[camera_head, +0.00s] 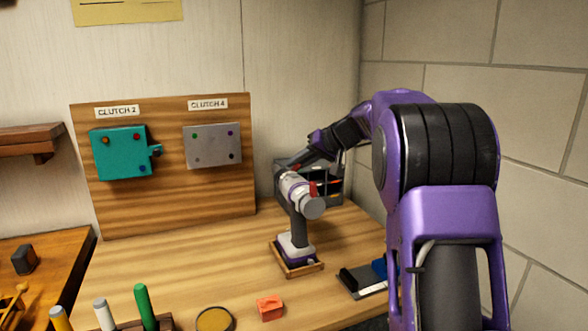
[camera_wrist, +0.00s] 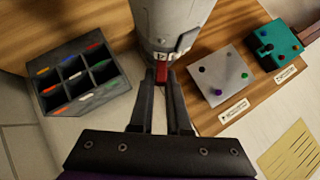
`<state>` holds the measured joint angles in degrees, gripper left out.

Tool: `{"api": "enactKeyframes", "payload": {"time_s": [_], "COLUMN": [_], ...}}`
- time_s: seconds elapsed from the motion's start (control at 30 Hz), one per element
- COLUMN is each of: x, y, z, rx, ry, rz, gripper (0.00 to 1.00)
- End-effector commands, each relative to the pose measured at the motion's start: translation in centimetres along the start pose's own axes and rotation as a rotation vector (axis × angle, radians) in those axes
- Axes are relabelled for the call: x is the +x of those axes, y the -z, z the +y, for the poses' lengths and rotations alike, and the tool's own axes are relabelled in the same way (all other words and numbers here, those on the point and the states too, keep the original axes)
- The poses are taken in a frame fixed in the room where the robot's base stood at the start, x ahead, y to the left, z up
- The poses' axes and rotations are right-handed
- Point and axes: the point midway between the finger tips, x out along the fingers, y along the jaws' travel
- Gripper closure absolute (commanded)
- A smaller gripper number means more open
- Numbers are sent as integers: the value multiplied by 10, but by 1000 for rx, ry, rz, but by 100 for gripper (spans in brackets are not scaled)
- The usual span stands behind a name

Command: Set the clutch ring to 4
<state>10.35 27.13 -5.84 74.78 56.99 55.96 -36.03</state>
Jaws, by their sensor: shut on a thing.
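A grey and white cordless drill (camera_head: 298,240) stands upright on its base in a small wooden tray (camera_head: 305,271). In the wrist view its grey body (camera_wrist: 172,20) fills the top middle. The clutch ring (camera_wrist: 167,56) shows there as a light band with dark marks, which are too small to read surely. A red tab (camera_wrist: 161,72) sits at the ring, and red also shows on the drill in the head view (camera_head: 313,188). My gripper (camera_wrist: 160,82) is shut on the red tab, its fingertips close against the ring. The fingers hide part of the ring.
A wooden board behind holds a teal box (camera_head: 122,153) under a "CLUTCH 2" label and a grey plate (camera_head: 212,146) under "CLUTCH 4". A dark compartment bin (camera_wrist: 80,75) stands beside the drill. An orange block (camera_head: 270,307) and a yellow-topped round dish (camera_head: 214,320) lie in front.

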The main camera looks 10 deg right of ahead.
Motion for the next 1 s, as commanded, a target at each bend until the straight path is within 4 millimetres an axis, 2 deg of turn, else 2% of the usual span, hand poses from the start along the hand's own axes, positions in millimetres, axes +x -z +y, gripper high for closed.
{"api": "enactKeyframes", "payload": {"time_s": [0.03,0.5,0.53,0.67,1.0], "x": [1,1,1,1,-2], "y": [-2,-1,-1,-1,0], "z": [6,5,5,5,5], "rx": [25,67,67,67,66], "ry": [20,67,67,67,66], "rz": [-1,-4,-4,-3,-1], "gripper": [100,100,80,56,55]}}
